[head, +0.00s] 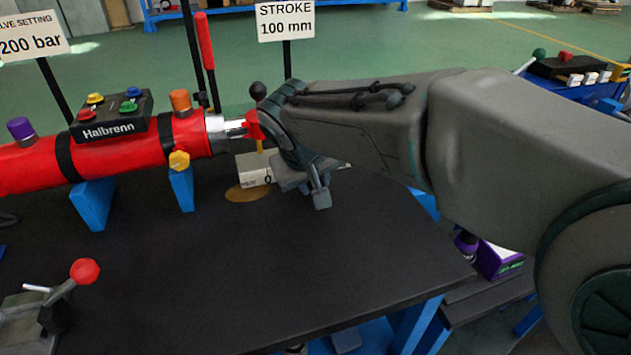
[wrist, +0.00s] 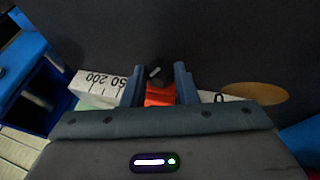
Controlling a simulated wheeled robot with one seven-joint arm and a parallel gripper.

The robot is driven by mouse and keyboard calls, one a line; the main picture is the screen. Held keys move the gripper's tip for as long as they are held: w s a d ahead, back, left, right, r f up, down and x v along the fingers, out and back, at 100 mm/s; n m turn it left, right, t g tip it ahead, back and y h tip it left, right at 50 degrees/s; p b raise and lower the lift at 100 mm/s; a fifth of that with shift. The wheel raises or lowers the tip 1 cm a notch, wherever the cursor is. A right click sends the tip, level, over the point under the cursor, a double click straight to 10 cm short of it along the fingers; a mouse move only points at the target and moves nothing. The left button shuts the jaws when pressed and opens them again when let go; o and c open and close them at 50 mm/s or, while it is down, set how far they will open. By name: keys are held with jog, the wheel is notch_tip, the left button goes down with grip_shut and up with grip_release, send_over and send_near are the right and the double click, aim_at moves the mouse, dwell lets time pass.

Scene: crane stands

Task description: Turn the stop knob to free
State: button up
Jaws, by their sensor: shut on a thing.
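The stop knob (wrist: 156,74), small and black with a white mark, shows between my fingertips in the wrist view. Below it in that picture, a red-orange stop piece (wrist: 160,95) also lies between the fingers. My gripper (wrist: 159,82) is shut on the stop knob, one finger on each side. A white scale (wrist: 88,88) with black numbers runs past both sides of the fingers, with 200 at left and 0 at right. In the head view my gripper hides the knob; part of the scale (head: 254,170) shows beside it.
A red cylinder (head: 130,145) marked Halbrenn lies on blue supports to the left, its bright rod end close to my gripper. A red-knobbed lever (head: 84,271) stands at the front left. Signs read 200 bar (head: 32,40) and stroke 100 mm (head: 285,22). The black table's front middle (head: 230,270) is clear.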

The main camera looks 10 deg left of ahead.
jog(key=shift+s+a+f+n+t+h+b, duration=0.1)
jog(key=shift+a+n+t+h+b, duration=0.1)
jog(key=shift+t+h+b, duration=0.35)
jog(key=shift+s+a+f+n+t+h+b, duration=0.1)
jog(key=shift+n+t+h+b, duration=0.15)
jog(key=shift+h+b, duration=0.6)
jog(key=o, duration=1)
